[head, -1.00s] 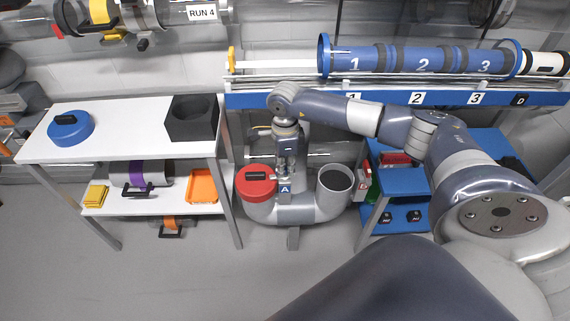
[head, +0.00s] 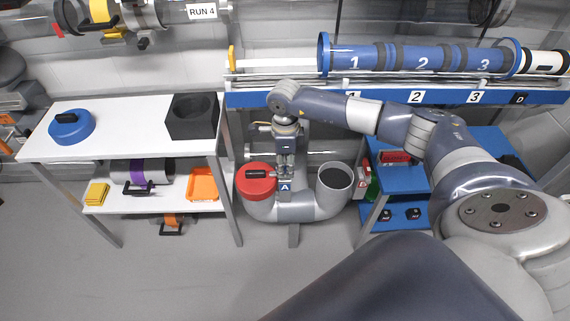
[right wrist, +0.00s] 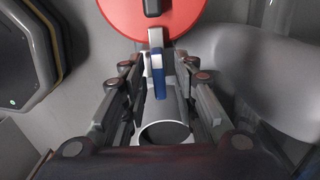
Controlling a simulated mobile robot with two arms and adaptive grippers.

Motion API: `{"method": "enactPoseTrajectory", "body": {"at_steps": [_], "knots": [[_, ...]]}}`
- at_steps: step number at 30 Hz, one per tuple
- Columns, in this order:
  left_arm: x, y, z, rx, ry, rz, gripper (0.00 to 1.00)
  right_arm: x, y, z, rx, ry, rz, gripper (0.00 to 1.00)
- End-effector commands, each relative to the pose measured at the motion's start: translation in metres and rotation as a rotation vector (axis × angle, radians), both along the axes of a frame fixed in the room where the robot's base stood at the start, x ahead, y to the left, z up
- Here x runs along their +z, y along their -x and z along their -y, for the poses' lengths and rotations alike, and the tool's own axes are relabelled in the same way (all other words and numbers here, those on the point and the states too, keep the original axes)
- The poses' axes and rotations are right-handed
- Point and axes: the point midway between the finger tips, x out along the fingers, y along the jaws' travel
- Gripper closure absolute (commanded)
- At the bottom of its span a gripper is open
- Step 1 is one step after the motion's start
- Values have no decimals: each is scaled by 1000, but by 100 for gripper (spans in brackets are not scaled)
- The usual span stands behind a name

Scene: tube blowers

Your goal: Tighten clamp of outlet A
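Outlet A is a grey U-shaped pipe (head: 292,208) with a blue "A" label (head: 285,187) at its middle. A red cap with a black handle (head: 257,181) covers its left mouth; the red cap (right wrist: 178,18) also shows at the top of the right wrist view. My right gripper (head: 287,174) points down at the label, beside the cap. In the right wrist view my right gripper (right wrist: 160,82) has its fingers apart, with a blue-and-white piece (right wrist: 158,78) between them, apparently the label edge-on. I cannot make out the clamp or any contact. My left gripper is not in view.
A white shelf table (head: 105,153) on the left bears a blue cap (head: 72,128) and a black block (head: 192,117). A blue rack (head: 402,182) stands on the right. A blue numbered tube (head: 400,58) lies above. The floor in front is clear.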

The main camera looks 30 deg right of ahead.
Motion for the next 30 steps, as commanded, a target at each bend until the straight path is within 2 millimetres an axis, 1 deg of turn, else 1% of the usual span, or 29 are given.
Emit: {"method": "enactPoseTrajectory", "body": {"at_steps": [8,11,14,24,27,30], "knots": [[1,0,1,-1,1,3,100,0,1,0,3,0,-2,69],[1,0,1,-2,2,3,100,5,0,0,3,-1,-1,69],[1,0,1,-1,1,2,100,18,-1,-1,3,-1,2,69],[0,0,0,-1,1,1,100,89,-1,0,2,0,2,69],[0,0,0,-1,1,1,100,104,0,0,1,0,1,69],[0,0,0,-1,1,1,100,114,0,0,1,0,0,69]]}}
